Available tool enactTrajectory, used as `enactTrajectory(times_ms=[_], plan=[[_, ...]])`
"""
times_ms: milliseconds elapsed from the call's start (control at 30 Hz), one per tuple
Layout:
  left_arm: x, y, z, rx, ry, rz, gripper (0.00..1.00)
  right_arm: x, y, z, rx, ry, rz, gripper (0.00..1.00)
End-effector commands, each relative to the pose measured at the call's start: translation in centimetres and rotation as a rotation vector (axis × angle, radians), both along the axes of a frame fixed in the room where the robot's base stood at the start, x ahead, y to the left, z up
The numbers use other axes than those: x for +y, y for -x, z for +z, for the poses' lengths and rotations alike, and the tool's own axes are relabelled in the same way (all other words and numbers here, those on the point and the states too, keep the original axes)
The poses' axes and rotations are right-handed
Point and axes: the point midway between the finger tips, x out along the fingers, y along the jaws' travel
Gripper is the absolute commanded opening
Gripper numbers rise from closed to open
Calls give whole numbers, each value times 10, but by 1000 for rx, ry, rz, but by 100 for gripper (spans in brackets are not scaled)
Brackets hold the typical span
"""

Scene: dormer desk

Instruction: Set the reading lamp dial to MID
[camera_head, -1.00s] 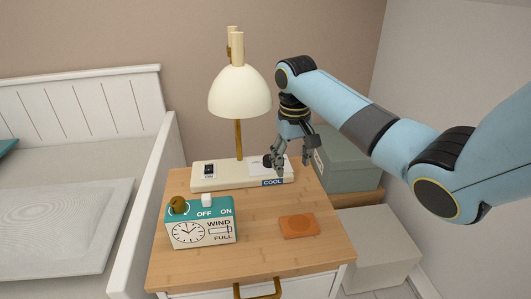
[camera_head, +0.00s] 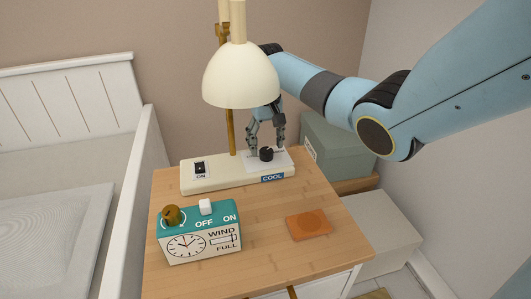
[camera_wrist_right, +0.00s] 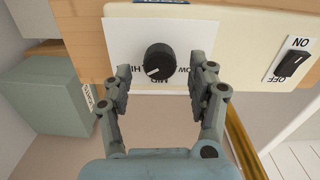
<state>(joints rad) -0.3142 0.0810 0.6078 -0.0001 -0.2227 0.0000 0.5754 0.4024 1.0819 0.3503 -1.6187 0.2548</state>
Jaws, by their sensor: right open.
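The reading lamp (camera_head: 240,78) has a cream shade, a brass stem and a cream base (camera_head: 215,182) on the bedside table. Its black dial (camera_head: 266,153) sits on a white plate on the base. In the right wrist view the dial (camera_wrist_right: 159,61) shows a white mark towards the lower left, between the partly covered HI and MID labels; the LOW label is at the right. My right gripper (camera_head: 266,142) is open just behind the dial. Its fingers (camera_wrist_right: 165,76) are apart, one on each side, and do not appear to touch it. My left gripper is not in view.
A black ON/OFF switch (camera_head: 200,169) is at the base's left end. A grey-green box (camera_head: 335,150) is at the right. The table's front middle is clear.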

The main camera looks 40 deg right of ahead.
Motion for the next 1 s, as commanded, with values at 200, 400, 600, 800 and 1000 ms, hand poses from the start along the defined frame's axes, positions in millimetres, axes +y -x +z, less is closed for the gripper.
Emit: enactTrajectory(times_ms=[200,400,600,800,1000], plan=[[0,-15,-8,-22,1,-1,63,0,0,-20,0,0,1,59],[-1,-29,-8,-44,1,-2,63,0,0,-21,0,0,1,59],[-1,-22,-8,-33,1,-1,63,0,0,-20,0,0,1,43],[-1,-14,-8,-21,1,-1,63,0,0,-20,0,0,1,17],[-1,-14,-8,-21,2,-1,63,0,0,-20,0,0,2,4]])
